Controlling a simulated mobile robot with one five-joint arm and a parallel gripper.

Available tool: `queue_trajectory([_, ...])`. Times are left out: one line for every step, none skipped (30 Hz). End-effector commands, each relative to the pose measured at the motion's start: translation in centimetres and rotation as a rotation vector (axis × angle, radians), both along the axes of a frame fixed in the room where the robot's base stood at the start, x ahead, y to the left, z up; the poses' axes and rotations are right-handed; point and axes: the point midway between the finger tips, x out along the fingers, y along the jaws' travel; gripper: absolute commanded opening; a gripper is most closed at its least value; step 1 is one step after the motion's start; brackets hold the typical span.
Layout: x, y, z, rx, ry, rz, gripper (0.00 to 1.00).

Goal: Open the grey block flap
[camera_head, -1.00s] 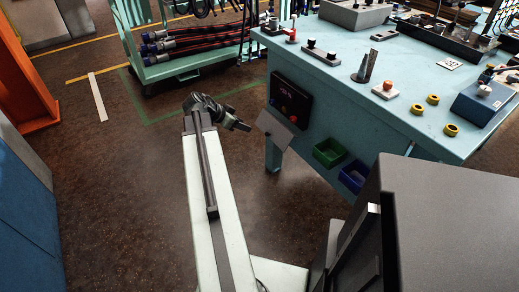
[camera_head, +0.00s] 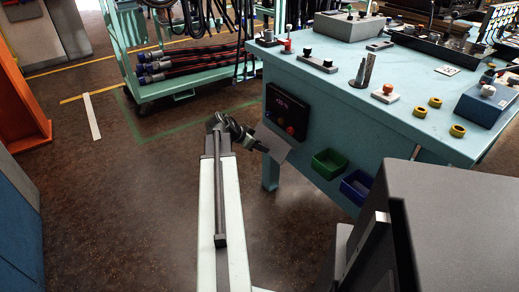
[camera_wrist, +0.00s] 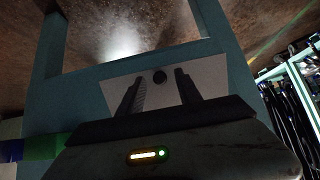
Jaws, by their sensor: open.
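A pale grey plate (camera_head: 280,146) slants out from the side of the teal bench, just below a black box. It also shows in the wrist view (camera_wrist: 210,76), with a round dark spot (camera_wrist: 160,77) on it, a knob or a hole. It is the only flap-like grey piece near my gripper; I cannot tell for sure that it is the grey block flap. My gripper (camera_head: 264,147) is at the plate's left edge in the head view. In the wrist view my gripper (camera_wrist: 159,83) is open, its two fingers either side of the dark spot. Contact is unclear.
The black box (camera_head: 285,110) has a small display and coloured buttons. A green bin (camera_head: 328,163) and a blue bin (camera_head: 356,187) hang right of the plate. A bench leg (camera_head: 270,172) stands below.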

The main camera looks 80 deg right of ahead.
Motion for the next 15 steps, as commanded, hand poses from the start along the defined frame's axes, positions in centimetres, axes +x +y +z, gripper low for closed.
queue_trajectory([0.01, 0.02, 0.09, 0.000, 0.000, 0.000, 0.41])
queue_trajectory([0.01, 0.03, 0.10, 0.000, 0.000, 0.000, 0.41])
queue_trajectory([0.01, 0.03, 0.10, 0.000, 0.000, 0.000, 0.33])
queue_trajectory([0.02, 0.03, 0.11, 0.000, 0.000, 0.000, 0.25])
queue_trajectory([0.02, 0.04, 0.10, 0.000, 0.000, 0.000, 0.16])
queue_trajectory([0.02, 0.04, 0.10, 0.000, 0.000, 0.000, 0.05])
queue_trajectory([0.02, 0.04, 0.10, 0.000, 0.000, 0.000, 0.00])
queue_trajectory([0.01, 0.05, 0.10, 0.000, 0.000, 0.000, 0.00])
queue_trajectory([0.01, 0.05, 0.10, 0.000, 0.000, 0.000, 0.00])
queue_trajectory([0.02, 0.05, 0.09, 0.000, 0.001, -0.001, 0.00])
queue_trajectory([0.01, 0.06, 0.09, 0.000, 0.001, -0.001, 0.00])
queue_trajectory([0.01, 0.06, 0.09, 0.000, 0.001, -0.001, 0.00])
queue_trajectory([0.01, 0.06, 0.08, 0.001, 0.000, -0.001, 0.00])
queue_trajectory([0.01, 0.06, 0.08, 0.001, 0.000, -0.001, 0.00])
queue_trajectory([0.02, 0.07, 0.09, 0.001, 0.000, -0.001, 0.00])
